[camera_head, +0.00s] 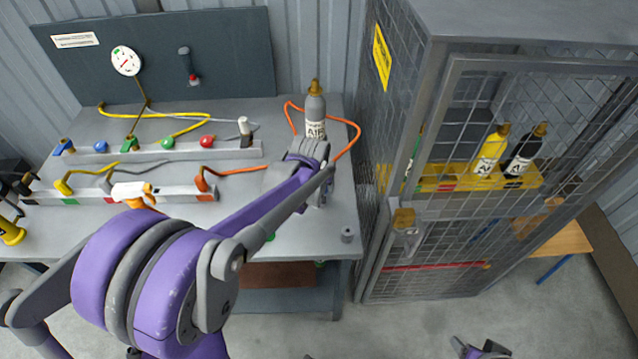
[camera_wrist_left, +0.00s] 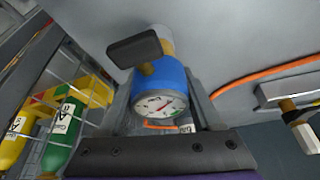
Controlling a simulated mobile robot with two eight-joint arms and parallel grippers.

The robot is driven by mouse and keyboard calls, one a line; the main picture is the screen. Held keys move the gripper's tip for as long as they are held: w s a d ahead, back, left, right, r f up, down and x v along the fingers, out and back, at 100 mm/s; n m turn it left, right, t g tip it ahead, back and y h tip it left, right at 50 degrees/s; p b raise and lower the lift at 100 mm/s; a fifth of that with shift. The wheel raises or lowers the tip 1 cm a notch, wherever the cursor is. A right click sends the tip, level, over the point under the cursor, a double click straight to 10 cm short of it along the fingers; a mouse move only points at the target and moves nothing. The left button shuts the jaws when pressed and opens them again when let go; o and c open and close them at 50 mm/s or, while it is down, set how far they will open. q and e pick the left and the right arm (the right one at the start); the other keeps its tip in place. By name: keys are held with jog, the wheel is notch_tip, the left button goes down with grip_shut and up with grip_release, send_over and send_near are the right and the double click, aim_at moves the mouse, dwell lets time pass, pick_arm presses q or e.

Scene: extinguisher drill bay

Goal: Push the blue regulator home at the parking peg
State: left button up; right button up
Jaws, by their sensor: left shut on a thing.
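The blue regulator (camera_wrist_left: 170,75) shows close up in the left wrist view, with a white dial facing the camera and a dark handle on its far end. My left gripper (camera_wrist_left: 163,100) is shut on it, one finger on each side. In the head view my left gripper (camera_head: 318,192) is over the right part of the bench, and its own wrist hides the regulator. A short grey peg (camera_head: 347,234) stands near the bench's front right corner; I cannot tell whether it is the parking peg. My right gripper (camera_head: 482,351) is partly in view at the bottom edge, its jaws unclear.
A grey cylinder (camera_head: 315,112) with an orange hose (camera_head: 347,131) stands behind my left gripper. Rails with coloured fittings (camera_head: 168,143) fill the bench's left side. A mesh cage (camera_head: 470,215) with cylinders stands close on the right. The bench front is mostly clear.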

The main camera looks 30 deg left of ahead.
pick_arm(q)
jog(key=o, duration=1.5)
jog(key=p+v, duration=0.1)
jog(key=v, duration=1)
jog(key=s+d+f+m, duration=0.1)
jog(key=s+d, duration=0.2)
jog(key=s, duration=0.2)
jog(key=s+d+f+m+p, duration=0.1)
jog(key=s+d+f, duration=0.1)
jog(key=s, duration=0.4)
jog(key=s+d+f+m+t+h, duration=0.1)
jog(key=s+d, duration=0.3)
jog(key=s, duration=0.2)
jog(key=shift+s+d+f, duration=0.15)
jog(key=shift+s+f, duration=0.1)
jog(key=shift+f, duration=0.05)
